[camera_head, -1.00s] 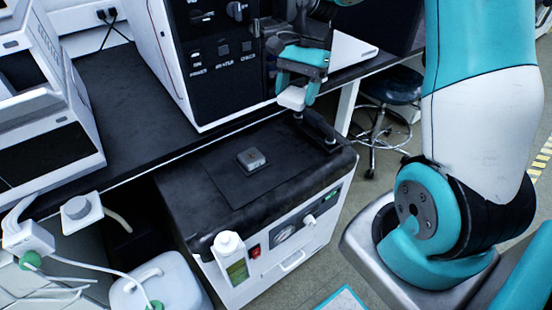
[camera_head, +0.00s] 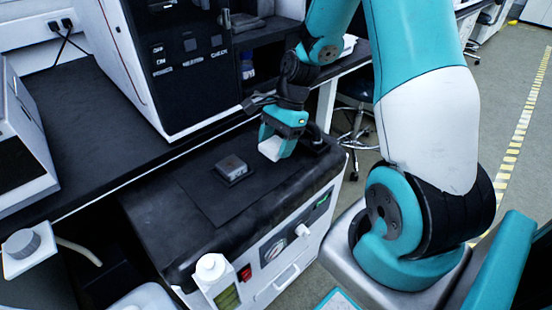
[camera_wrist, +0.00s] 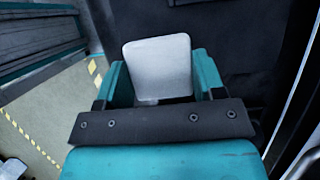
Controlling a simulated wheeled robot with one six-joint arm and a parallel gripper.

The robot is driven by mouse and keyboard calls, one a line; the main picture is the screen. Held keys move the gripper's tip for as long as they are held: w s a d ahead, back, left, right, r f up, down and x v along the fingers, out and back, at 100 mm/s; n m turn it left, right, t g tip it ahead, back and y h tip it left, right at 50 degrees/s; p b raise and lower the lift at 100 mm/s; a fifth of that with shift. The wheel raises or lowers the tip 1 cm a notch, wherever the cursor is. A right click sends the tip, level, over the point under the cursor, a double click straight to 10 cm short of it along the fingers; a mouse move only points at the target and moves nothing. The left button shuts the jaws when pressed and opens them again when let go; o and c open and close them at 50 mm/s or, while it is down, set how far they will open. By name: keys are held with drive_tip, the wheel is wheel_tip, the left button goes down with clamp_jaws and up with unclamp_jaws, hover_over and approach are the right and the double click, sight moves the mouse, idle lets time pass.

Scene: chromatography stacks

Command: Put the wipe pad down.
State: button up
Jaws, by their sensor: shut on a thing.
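The wipe pad is a white, rounded block (camera_wrist: 158,68) held between the teal fingers of my gripper (camera_wrist: 155,90) in the wrist view. In the head view the pad (camera_head: 271,149) shows at the lower end of my gripper (camera_head: 272,142), above the right part of the black-topped cabinet (camera_head: 160,215). I cannot tell whether the pad touches the top. A dark mat (camera_head: 205,196) lies on the cabinet top, left of my gripper, with a small grey square block (camera_head: 231,168) on it.
A tall white and black instrument (camera_head: 190,75) stands on the bench behind the cabinet. A white bottle with green liquid (camera_head: 215,278) is at the cabinet's front. A dark fixture (camera_head: 318,140) sits right of my gripper. The front of the mat is clear.

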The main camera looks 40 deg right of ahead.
sight(276, 165)
wheel_tip(276, 165, down, 5)
drive_tip(key=shift+r+b, duration=0.2)
drive_tip(key=shift+b, duration=0.25)
drive_tip(key=o, duration=1)
drive_tip(key=shift+f, duration=0.1)
drive_tip(key=shift+c, duration=0.2)
